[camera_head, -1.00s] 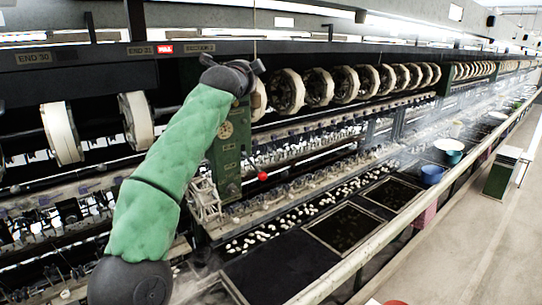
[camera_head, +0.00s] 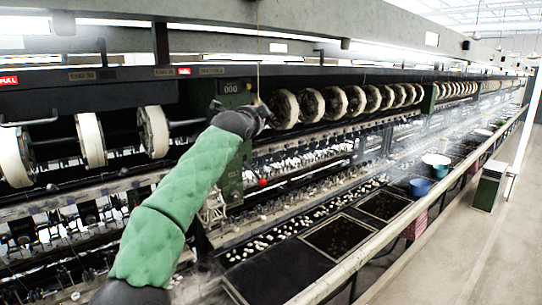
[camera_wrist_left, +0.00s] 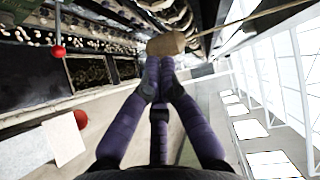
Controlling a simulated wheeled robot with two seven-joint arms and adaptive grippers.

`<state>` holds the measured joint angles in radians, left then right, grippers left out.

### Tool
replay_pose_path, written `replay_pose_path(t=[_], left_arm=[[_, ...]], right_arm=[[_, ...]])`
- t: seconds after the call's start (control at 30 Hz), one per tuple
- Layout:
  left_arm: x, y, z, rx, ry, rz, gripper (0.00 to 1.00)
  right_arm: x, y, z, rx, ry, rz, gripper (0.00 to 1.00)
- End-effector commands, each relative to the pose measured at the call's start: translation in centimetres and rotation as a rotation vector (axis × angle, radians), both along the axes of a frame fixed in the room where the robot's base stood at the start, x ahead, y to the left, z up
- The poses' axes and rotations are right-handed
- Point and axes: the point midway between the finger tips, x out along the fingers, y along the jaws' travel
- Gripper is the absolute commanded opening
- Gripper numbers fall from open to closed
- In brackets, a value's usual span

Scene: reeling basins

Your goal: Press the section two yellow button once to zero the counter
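The counter (camera_head: 231,88) on the green section box reads 000 in the head view. A blurred label plate (camera_head: 212,71) sits on the dark beam above it. I cannot make out the yellow button; my gripper and wrist cover part of the box front. My left gripper (camera_head: 262,108) is at the right of the box, just below and right of the counter. In the left wrist view its purple fingers (camera_wrist_left: 160,68) are drawn together. A wooden handle (camera_wrist_left: 167,43) on a cord is right at the fingertips; I cannot tell whether they touch. My right gripper is out of view.
The cord (camera_head: 258,50) hangs down near my left gripper. A red ball knob (camera_head: 262,182) stands out below the box. Reels (camera_head: 284,108) run off to the right, with dark basins (camera_head: 340,236) below. A pale rail (camera_head: 380,238) borders the open aisle (camera_head: 450,245).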

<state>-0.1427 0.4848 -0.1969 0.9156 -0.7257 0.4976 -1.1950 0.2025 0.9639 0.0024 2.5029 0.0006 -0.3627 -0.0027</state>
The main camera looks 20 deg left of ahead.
Motion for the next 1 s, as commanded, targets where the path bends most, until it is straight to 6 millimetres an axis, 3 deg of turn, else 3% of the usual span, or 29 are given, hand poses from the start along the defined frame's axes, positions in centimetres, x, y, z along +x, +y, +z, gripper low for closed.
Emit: replay_pose_path(t=[0.6,1.0], left_arm=[[3.3,-2.7,-8.9,-0.105,0.084,-0.053,0.00],[3.9,-3.3,-10.9,-0.129,0.104,-0.063,0.00]], right_arm=[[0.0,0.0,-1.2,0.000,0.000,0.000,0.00],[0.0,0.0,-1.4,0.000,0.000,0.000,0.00]])
